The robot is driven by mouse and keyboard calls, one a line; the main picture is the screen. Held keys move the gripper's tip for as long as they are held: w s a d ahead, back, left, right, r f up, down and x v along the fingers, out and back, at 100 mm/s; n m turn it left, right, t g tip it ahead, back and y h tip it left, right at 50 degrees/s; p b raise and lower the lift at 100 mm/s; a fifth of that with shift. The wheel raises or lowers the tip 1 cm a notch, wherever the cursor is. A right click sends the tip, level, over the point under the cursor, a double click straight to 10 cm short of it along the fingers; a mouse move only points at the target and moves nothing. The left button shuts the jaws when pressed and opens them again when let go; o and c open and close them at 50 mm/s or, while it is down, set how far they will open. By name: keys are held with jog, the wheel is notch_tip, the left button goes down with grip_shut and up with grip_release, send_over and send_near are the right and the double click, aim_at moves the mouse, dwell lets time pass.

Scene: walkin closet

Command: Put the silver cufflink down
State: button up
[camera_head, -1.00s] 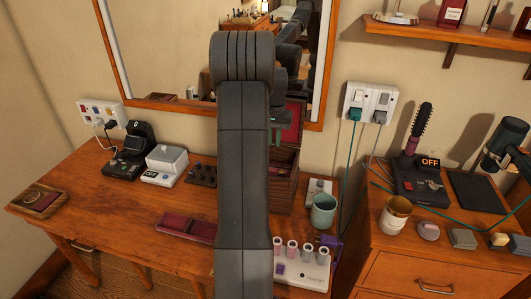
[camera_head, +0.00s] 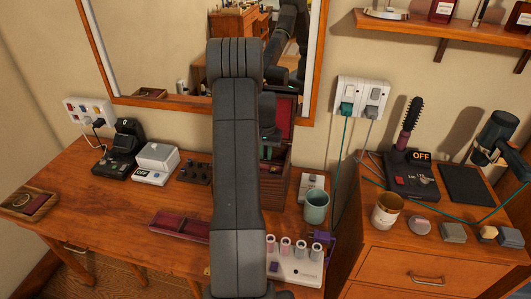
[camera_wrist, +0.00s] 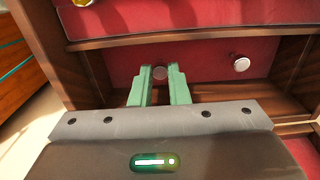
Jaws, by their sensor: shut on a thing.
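The wooden jewellery box (camera_head: 276,188) stands on the desk with its red-lined lid (camera_head: 286,117) raised. The fingers are at a red-lined compartment (camera_wrist: 200,62) with wooden walls. I cannot tell whether the held cufflink touches the lining. A second silver cufflink (camera_wrist: 241,64) lies in the same compartment, to the right of the fingers. In the head view my arm hides most of the box and the held cufflink.
A gold-coloured item (camera_wrist: 82,2) lies in another red compartment, at the top left of the wrist view. In the head view, a teal cup (camera_head: 316,206) stands close right of the box. A dark red tray (camera_head: 180,225) and a white holder (camera_head: 296,268) are in front.

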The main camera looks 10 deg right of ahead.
aim_at(266, 158)
jog(key=shift+f, duration=0.15)
jog(key=o, duration=0.8)
notch_tip(266, 158, up, 12)
jog(key=shift+r+b, duration=0.25)
jog(key=shift+b, duration=0.6)
